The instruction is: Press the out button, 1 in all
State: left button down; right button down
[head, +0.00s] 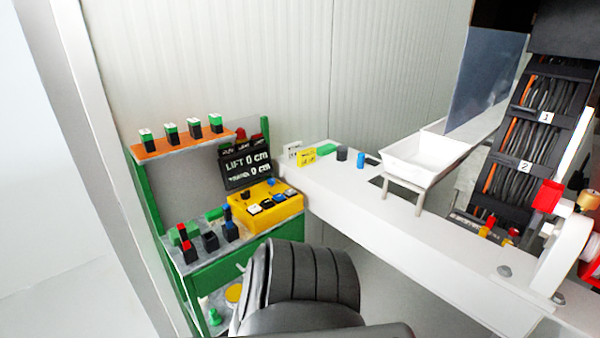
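A yellow control box (285,213) stands on the green cabinet left of centre. Several small buttons in black, white and blue sit on its top. Their labels are too small to read, so I cannot tell which one is the out button. A black display (247,168) behind the box reads "LIFT 0 cm", with a second line also ending in 0 cm. Neither of my grippers is in view.
A green cabinet (262,234) carries an orange shelf (180,146) with several green-black switches and more switches below. A white counter (450,230) runs right, holding a white tray (425,155). A black ribbed form (310,275), unclear to me, blocks the bottom centre.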

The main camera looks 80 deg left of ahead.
aim_at(279, 197)
jog(key=u, duration=0.85)
jog(key=i, duration=0.95)
jog(key=u, duration=1.35)
jog(key=i, duration=0.25)
jog(key=u, duration=0.15)
